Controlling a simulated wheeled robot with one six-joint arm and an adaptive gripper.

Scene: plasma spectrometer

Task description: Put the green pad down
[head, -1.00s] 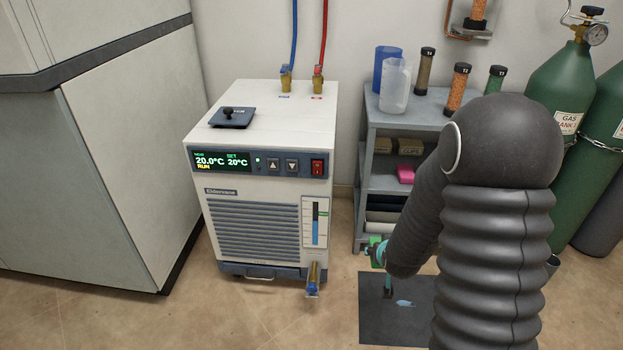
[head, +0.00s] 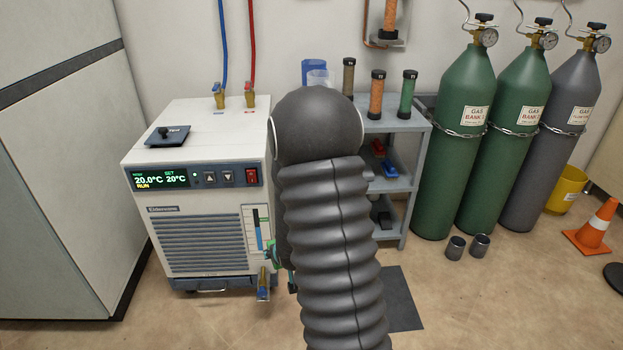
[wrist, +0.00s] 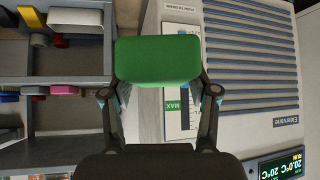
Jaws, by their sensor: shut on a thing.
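The green pad (wrist: 158,60) is held between the two fingers of my gripper (wrist: 160,90) in the wrist view. The fingers press on its left and right sides. It is up in front of the chiller's sight gauge (wrist: 186,112), and no surface shows under it. In the head view my own arm hides most of the gripper; a small green part (head: 272,253) shows at the arm's left edge, beside the chiller's lower right front.
The chiller (head: 190,225) stands on the left, with a brass drain valve (head: 263,283) low at its front. A grey shelf (head: 395,185) is partly behind my arm. Gas cylinders (head: 470,140) stand to the right. A dark mat (head: 402,300) lies on the floor; floor to its right is clear.

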